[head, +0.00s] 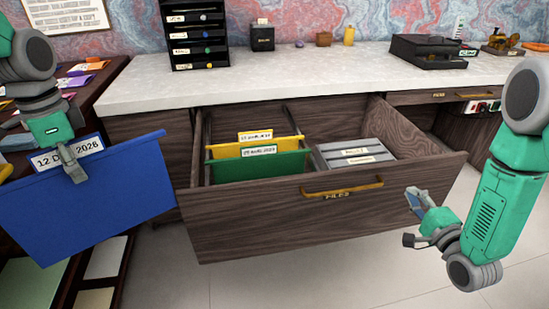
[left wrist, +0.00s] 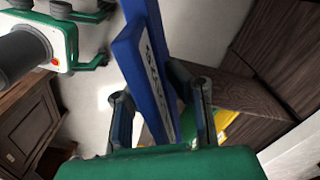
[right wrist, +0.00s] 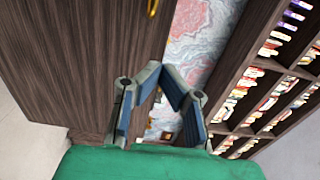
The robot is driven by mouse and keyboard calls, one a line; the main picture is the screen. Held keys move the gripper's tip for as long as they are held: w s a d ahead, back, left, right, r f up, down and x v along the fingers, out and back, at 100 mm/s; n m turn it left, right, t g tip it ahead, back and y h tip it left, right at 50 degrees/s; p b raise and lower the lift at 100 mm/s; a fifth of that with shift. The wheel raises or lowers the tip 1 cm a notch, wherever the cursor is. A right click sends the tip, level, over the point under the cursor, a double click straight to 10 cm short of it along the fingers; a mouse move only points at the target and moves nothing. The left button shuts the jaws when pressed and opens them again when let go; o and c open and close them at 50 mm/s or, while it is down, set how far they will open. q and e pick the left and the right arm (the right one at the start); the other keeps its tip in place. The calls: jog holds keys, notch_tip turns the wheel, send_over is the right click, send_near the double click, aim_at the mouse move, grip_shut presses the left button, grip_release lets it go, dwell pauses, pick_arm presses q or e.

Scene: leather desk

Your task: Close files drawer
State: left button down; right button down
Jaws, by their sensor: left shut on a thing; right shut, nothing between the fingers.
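The files drawer (head: 320,215) is pulled open from the desk, its wooden front facing me with a brass handle (head: 341,187) and a FILES label. Inside it hang a yellow folder (head: 225,150) and a green folder (head: 235,168), beside grey file boxes (head: 352,152). My left gripper (head: 75,172) is shut on a blue folder (head: 95,205) with a date label, held left of the drawer; the folder also fills the middle of the left wrist view (left wrist: 150,70). My right gripper (head: 412,205) is shut and empty, to the right of the drawer front and apart from the handle.
The pale desktop (head: 290,72) carries a black tray tower (head: 193,35), small containers and a dark machine (head: 430,50). A dark shelf with papers stands at the far left. Open tiled floor lies in front of the drawer.

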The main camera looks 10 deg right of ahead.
aim_at(391, 168)
jog(key=w, duration=0.2)
jog(key=w+b, duration=0.1)
jog(key=w, duration=0.2)
jog(key=w+a, duration=0.1)
jog(key=w, duration=0.1)
jog(key=shift+w+b, duration=0.25)
jog(key=shift+b, duration=0.1)
jog(key=shift+w, duration=0.25)
jog(key=shift+w+d, duration=0.1)
jog(key=shift+w, duration=0.05)
jog(key=shift+w, duration=0.1)
